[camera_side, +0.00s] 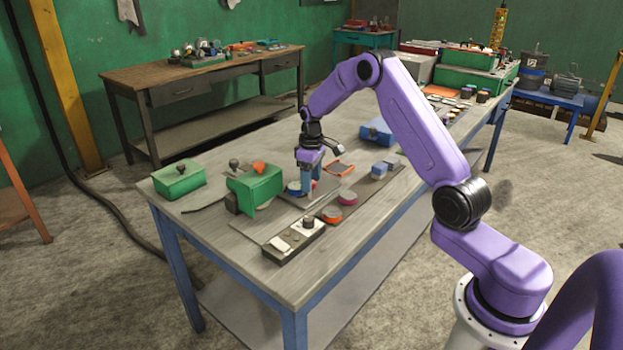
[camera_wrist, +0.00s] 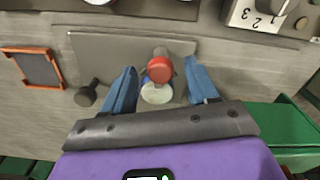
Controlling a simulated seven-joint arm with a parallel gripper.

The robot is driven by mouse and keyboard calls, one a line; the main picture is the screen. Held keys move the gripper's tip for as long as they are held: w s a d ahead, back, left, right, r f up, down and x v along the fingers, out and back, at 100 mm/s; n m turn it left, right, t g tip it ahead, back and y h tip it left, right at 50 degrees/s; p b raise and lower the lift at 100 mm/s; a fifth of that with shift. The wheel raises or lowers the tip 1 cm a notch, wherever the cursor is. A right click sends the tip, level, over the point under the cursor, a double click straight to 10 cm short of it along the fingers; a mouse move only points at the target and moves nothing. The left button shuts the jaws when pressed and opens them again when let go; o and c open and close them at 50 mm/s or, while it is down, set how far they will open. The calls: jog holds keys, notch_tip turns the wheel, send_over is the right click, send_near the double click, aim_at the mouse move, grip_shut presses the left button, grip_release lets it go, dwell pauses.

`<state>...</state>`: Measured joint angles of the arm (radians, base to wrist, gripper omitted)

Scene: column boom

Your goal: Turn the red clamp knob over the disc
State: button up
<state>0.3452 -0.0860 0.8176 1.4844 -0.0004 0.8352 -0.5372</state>
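The red clamp knob (camera_wrist: 160,69) sits on a short stem over the disc, above a grey plate (camera_wrist: 100,48). The disc (camera_wrist: 156,94) has a pale top and a blue edge, and the knob hides part of it in the wrist view. In the side view the disc (camera_side: 294,188) shows left of my fingers, and only a bit of red shows by them. My gripper (camera_wrist: 160,66) points down with its blue fingers spread, one on each side of the knob. Gaps show between both fingers and the knob. My gripper also shows in the side view (camera_side: 308,190).
A green box (camera_side: 255,190) stands close left of my gripper. A dark box with a numbered dial (camera_side: 295,240) lies in front. An orange-rimmed tray (camera_side: 339,168), round tins (camera_side: 347,198) and a blue box (camera_side: 377,132) are nearby.

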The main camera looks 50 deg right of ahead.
notch_tip(320, 180, up, 17)
jog(key=shift+r, duration=0.2)
dwell(0.6)
jog(key=shift+a, duration=0.15)
jog(key=s+a+n, duration=0.2)
jog(key=s+a, duration=0.5)
jog(key=a, duration=0.3)
jog(key=s+a+n, duration=0.3)
jog(key=s+a, duration=0.5)
jog(key=a, duration=0.3)
jog(key=s+f+n, duration=0.2)
jog(key=s, duration=1)
jog(key=s+f+n, duration=0.2)
jog(key=s, duration=1)
jog(key=shift+s+f, duration=0.25)
jog(key=shift+s, duration=0.1)
